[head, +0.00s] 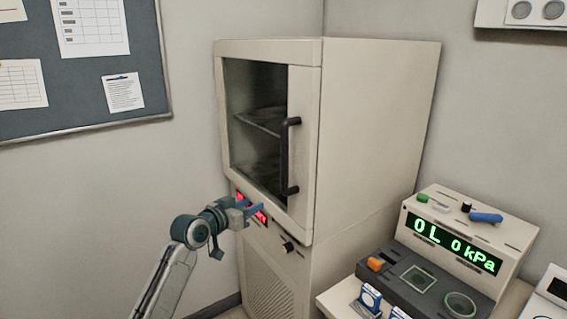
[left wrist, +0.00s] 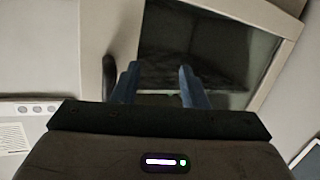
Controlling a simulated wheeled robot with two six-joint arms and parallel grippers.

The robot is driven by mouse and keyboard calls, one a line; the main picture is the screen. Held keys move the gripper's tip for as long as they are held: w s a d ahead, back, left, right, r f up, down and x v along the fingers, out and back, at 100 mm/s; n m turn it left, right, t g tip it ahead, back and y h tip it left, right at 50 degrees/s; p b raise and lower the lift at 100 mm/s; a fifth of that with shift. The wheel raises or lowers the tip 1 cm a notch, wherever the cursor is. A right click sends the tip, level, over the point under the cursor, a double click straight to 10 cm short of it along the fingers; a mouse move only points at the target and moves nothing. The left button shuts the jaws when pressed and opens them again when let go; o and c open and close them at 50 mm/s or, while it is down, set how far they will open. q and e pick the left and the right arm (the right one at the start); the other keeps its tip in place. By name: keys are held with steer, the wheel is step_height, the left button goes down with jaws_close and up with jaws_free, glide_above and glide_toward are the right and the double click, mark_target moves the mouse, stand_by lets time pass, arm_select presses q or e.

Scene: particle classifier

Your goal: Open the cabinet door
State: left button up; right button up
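A tall beige cabinet (head: 370,120) stands in the corner. Its door (head: 305,95) has a dark glass window and looks shut. A black vertical bar handle (head: 285,155) is fixed on the right side of the door. My left gripper (head: 257,209) is below and left of the handle, in front of the lower part of the door. In the left wrist view its two blue fingers (left wrist: 158,82) are spread with nothing between them. The handle (left wrist: 108,78) is there, just left of the left finger and outside the gap. My right gripper is not in view.
A red display (head: 250,207) and a black knob (head: 289,246) are on the cabinet below the door. A bench with a pressure instrument (head: 500,238) stands at the lower right. A notice board (head: 75,95) hangs on the left wall.

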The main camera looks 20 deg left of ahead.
mark_target(282, 159)
arm_select(q)
steer(key=s+d+r+m+h, duration=0.2)
steer(key=r, duration=0.5)
steer(key=s+d+r+m+h, duration=0.1)
steer(key=s+d+r, duration=0.15)
steer(key=r, duration=0.45)
steer(key=shift+t, duration=0.3)
steer(key=p+x, duration=0.3)
steer(key=x, duration=0.6)
steer(key=shift+w+a+f, duration=0.15)
steer(key=shift+f, duration=0.05)
steer(key=shift+w+d+f+p, duration=0.15)
steer(key=shift+w+d+p, duration=0.15)
steer(key=shift+w, duration=0.3)
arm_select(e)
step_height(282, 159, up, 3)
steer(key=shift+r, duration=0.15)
arm_select(q)
steer(key=shift+c, duration=0.9)
steer(key=shift+a, duration=0.1)
jaws_close()
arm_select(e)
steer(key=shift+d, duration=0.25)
